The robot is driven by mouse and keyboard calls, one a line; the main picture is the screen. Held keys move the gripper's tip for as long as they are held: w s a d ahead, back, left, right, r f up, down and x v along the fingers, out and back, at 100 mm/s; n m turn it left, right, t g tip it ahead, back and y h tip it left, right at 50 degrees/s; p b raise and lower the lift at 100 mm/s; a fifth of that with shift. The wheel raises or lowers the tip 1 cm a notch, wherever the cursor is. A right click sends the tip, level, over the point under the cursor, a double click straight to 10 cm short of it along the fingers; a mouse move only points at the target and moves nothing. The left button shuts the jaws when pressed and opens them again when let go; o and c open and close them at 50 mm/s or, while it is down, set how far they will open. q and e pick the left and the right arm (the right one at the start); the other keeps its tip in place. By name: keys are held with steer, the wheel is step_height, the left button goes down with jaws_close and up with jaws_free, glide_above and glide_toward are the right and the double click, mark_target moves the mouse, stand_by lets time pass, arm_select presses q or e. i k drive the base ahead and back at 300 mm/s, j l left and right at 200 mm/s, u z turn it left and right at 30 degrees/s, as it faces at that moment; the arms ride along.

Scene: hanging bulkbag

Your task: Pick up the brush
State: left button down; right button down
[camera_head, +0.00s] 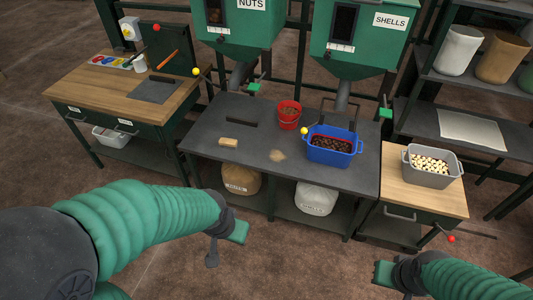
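A small tan block (228,142), which looks like the brush, lies on the left part of the dark middle table. Its bristles cannot be made out. A small pale-brown heap (277,155) lies to its right. My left gripper (226,245) is in front of the table and below the block, well apart from it. Its fingers look spread with nothing between them. My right gripper (392,276) is at the lower right, in front of the wooden side table and far from the block. Its far finger is hard to see.
A red bucket (289,114) and a blue crate (332,146) stand on the dark table (330,178) under green hoppers (355,38). A grey bin (431,166) stands on the right-hand wooden table. A wooden workbench (97,90) is at left. Floor shows between my arms.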

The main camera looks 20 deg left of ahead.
mark_target(227, 143)
steer(key=z, duration=0.8)
steer(key=j+z, duration=0.3)
steer(key=j, duration=0.2)
steer(key=j+z, duration=0.3)
steer(key=j, duration=0.15)
steer(key=k+j+z, duration=0.1)
steer(key=j+z, duration=0.2)
steer(key=j, duration=0.15)
steer(key=k+j+z, duration=0.1)
steer(key=j+z, duration=0.2)
steer(key=j, duration=0.15)
steer(key=k+j+z, duration=0.3)
steer(key=j, duration=0.15)
steer(key=k+j, duration=0.2)
steer(key=j, duration=0.2)
steer(key=k+j, duration=0.15)
steer(key=j, duration=0.3)
steer(key=k+j+z, duration=0.1)
steer(key=j, duration=0.3)
steer(key=k+j, duration=0.5)
steer(key=j, duration=0.3)
steer(key=i+z, duration=0.05)
